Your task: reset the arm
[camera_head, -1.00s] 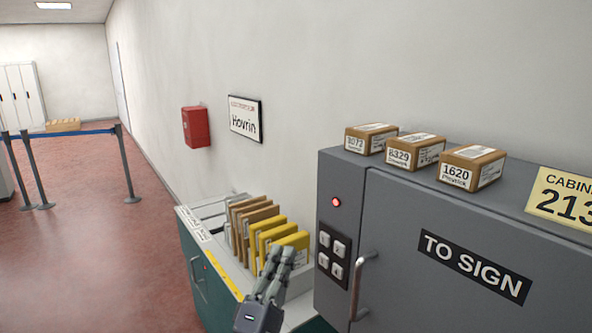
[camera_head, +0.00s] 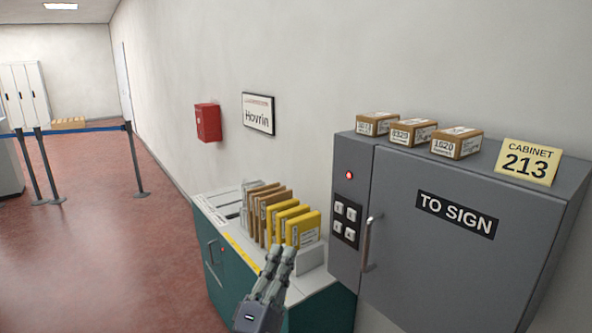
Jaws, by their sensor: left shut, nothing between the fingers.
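My left gripper (camera_head: 279,262) is at the lower middle of the head view, its two fingers together and nothing between them. It shows in front of the teal counter unit (camera_head: 318,312), just below the upright yellow envelopes (camera_head: 303,229). I cannot tell whether it touches the unit. The rest of my left arm is mostly out of the picture. My right gripper is not in view.
A grey cabinet (camera_head: 400,260) marked TO SIGN stands at the right, with a keypad (camera_head: 345,222), a red light, a handle (camera_head: 369,245) and small boxes (camera_head: 456,143) on top. A belt barrier (camera_head: 136,160) stands at the left. The red floor (camera_head: 110,260) between is clear.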

